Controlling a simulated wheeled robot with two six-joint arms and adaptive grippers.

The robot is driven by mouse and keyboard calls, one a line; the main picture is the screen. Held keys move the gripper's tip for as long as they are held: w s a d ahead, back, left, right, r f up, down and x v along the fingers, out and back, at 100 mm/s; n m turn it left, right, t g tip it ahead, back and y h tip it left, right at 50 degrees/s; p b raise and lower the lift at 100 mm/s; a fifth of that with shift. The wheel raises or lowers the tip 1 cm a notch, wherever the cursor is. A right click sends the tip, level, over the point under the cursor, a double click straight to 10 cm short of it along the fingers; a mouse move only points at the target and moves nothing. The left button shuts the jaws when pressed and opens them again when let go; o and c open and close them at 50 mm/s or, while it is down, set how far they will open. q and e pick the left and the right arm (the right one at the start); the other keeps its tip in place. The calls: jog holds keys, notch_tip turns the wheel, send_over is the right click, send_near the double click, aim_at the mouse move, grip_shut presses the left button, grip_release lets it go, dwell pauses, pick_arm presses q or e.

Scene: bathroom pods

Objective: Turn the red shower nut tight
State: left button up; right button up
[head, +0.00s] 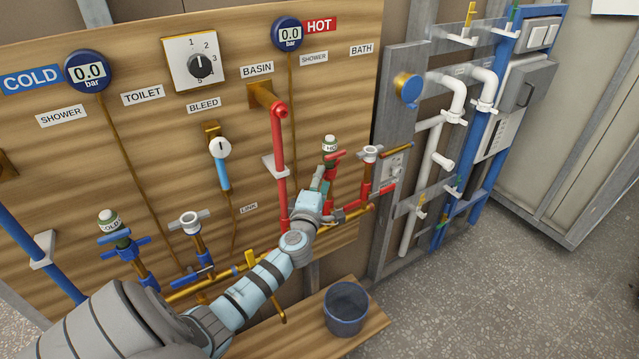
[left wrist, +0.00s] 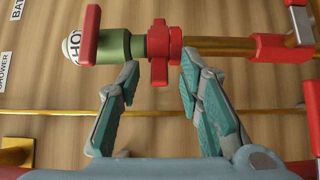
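The red nut (left wrist: 162,53) shows in the left wrist view, with lugs above and below it. My left gripper (left wrist: 160,70) is open, with one fingertip on each side of the nut's lower part. I cannot tell whether either finger touches it. In the head view, my left gripper (head: 320,184) is at the hot shower valve below the HOT cap (head: 329,145) and largely hides the nut. My right gripper is not in view.
A second red-piped valve (head: 370,154) stands close to the right of my gripper. A vertical red pipe (head: 279,150) runs to its left. A brass pipe (head: 205,285) crosses low on the wooden board. A dark bucket (head: 346,308) stands on a wooden shelf (head: 275,335) below.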

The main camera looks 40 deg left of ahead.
pick_arm(q)
grip_shut()
jog(key=m+h, duration=0.1)
jog(key=a+m+t+h+b, duration=0.1)
jog(key=h, duration=0.1)
jog(key=m+h, duration=0.1)
jog(key=h, duration=0.1)
jog(key=shift+s+a+m+t+b, duration=0.1)
jog(key=shift+a+m+t+b, duration=0.2)
jog(key=shift+a+t, duration=0.1)
grip_release()
jog(key=v, duration=1.2)
jog(key=shift+a, duration=0.1)
